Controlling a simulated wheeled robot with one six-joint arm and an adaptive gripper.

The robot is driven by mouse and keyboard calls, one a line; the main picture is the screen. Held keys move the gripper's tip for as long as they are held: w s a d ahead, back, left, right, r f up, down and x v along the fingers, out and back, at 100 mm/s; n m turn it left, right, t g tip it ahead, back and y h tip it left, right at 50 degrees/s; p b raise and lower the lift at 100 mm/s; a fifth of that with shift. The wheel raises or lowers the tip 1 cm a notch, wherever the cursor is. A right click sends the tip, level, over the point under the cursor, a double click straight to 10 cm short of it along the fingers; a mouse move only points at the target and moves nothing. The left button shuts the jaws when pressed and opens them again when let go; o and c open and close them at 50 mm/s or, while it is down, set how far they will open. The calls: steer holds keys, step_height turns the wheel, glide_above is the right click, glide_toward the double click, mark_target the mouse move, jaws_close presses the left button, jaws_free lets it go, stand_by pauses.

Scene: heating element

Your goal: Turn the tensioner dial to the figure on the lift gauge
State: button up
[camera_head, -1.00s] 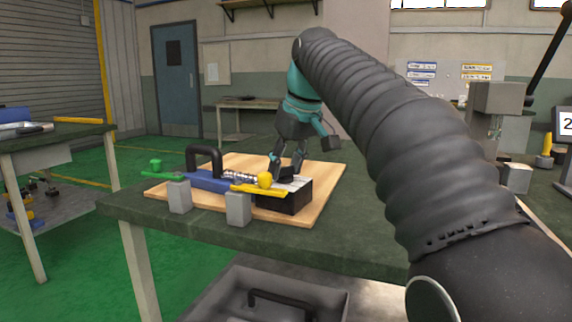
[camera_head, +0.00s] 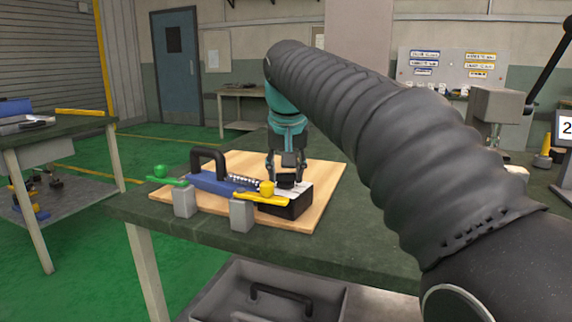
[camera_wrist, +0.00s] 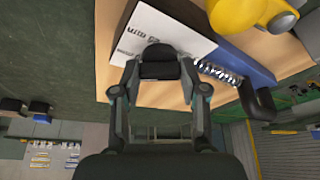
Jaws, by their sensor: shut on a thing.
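The black tensioner dial (camera_wrist: 160,66) sits on the white-topped end of a black block (camera_head: 297,205), on the wooden board. My gripper (camera_head: 287,172) points down over this end. In the wrist view my gripper (camera_wrist: 159,80) has one finger on each side of the dial and is shut on it. The white plate (camera_wrist: 150,35) beside the dial carries printed marks, too small and turned to read. A white panel with a figure 2 (camera_head: 566,128) is cut by the right edge; I cannot tell whether it is the lift gauge.
The block joins a blue body (camera_head: 215,183) with a black handle (camera_head: 208,158) and a spring. A yellow lever (camera_head: 262,197) and a green lever (camera_head: 166,180) lie beside it. Two grey blocks (camera_head: 242,215) stand in front. A grey bin (camera_head: 240,290) is below the table.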

steer(key=shift+m, duration=0.4)
steer(key=o, duration=1.1)
steer(key=shift+o, duration=0.2)
steer(key=shift+r, duration=0.1)
steer(key=v, duration=1.1)
steer(key=shift+s+r, duration=0.15)
steer(key=shift+r, duration=0.25)
steer(key=shift+a, duration=0.15)
